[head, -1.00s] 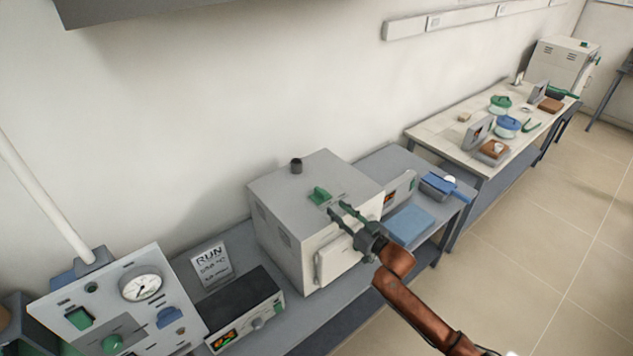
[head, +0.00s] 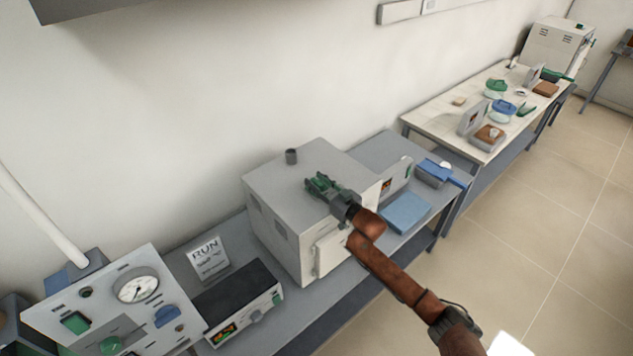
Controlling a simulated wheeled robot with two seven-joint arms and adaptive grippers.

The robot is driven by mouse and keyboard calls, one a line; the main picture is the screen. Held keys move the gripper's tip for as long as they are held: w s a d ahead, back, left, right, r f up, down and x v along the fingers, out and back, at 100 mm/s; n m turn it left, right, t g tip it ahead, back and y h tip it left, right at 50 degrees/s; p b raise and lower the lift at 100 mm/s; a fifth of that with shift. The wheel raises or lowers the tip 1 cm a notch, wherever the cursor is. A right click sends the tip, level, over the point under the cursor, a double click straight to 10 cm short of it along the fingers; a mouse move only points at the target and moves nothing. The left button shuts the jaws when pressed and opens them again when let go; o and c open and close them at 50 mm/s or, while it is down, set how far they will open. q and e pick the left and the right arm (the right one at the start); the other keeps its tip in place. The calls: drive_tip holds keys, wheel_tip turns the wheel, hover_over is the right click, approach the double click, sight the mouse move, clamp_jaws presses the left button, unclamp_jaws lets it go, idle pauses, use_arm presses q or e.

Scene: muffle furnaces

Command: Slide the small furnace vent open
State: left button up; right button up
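The small furnace (head: 280,185) is a light grey box on the bench, with its door facing the front right. Its green vent slider (head: 319,184) is on the top face and is partly hidden by my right gripper. My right gripper (head: 322,186) reaches in from the front right, its fingers low over the top at the slider. The fingers and slider overlap in this view, so I cannot tell whether they are shut on it or just around it. My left gripper is out of view.
A controller box (head: 238,303), a RUN sign (head: 208,258) and a gauge panel (head: 115,310) stand to the left. A blue pad (head: 405,213) and a blue-handled item (head: 440,172) lie to the right.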

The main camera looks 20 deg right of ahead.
clamp_jaws()
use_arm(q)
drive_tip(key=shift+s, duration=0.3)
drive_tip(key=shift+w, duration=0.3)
use_arm(e)
drive_tip(key=shift+d, duration=0.15)
